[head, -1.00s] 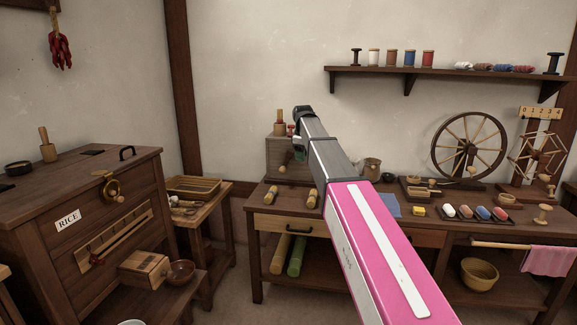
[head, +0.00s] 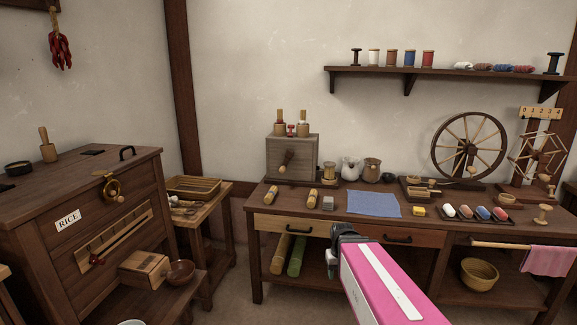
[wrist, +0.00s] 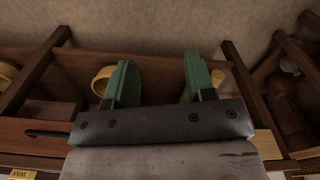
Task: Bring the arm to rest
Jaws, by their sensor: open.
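My arm, pink and white, comes in from the bottom right of the head view. My gripper (head: 331,268) hangs in front of the workbench (head: 345,228), below the tabletop's front edge and beside the drawer fronts. In the wrist view its two green fingers (wrist: 155,84) stand well apart with nothing held between them. In the head view the fingers are mostly hidden behind the wrist.
The workbench carries a wooden mill box (head: 291,158), a blue cloth (head: 373,204), jars and a spinning wheel (head: 469,146). Two rolled cloths (head: 296,256) lie on its lower shelf. A rice chest (head: 80,215) stands left.

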